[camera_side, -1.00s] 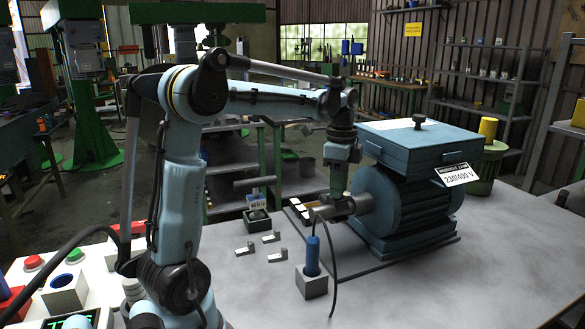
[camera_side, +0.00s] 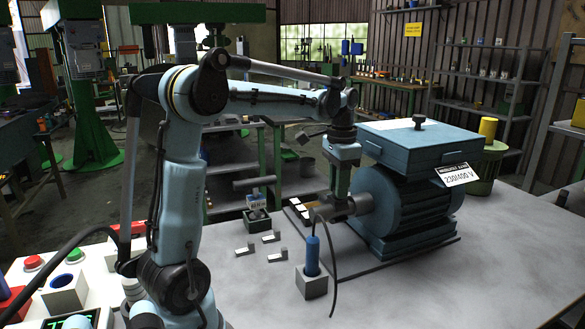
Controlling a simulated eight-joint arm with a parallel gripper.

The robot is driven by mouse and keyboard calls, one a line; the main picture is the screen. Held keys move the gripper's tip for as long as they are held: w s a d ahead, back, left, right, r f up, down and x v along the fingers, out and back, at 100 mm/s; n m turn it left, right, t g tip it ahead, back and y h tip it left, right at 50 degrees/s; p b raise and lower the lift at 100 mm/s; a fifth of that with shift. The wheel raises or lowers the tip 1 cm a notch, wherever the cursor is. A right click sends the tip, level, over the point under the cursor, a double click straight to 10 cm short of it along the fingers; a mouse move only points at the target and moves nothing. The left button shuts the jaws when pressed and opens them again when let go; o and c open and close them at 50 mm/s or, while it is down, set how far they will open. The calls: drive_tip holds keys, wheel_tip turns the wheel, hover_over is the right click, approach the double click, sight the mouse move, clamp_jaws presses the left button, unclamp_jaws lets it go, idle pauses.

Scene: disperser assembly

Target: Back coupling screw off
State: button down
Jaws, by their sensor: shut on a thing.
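The screw is too small to make out and is hidden by the gripper and coupling.
A blue-handled tool (camera_side: 312,255) stands in a grey block with a dark cable beside it. Several small metal pieces (camera_side: 270,237) and a small labelled box (camera_side: 257,215) lie left of the motor. The bench front right (camera_side: 450,295) is clear.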

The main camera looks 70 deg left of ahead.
drive_tip(key=n, duration=0.6)
drive_tip(key=shift+n, duration=0.3)
drive_tip(key=n, duration=0.6)
drive_tip(key=shift+n, duration=0.3)
drive_tip(key=c, duration=0.9)
unclamp_jaws()
drive_tip(key=shift+r, duration=0.1)
wheel_tip(320, 180, up, 12)
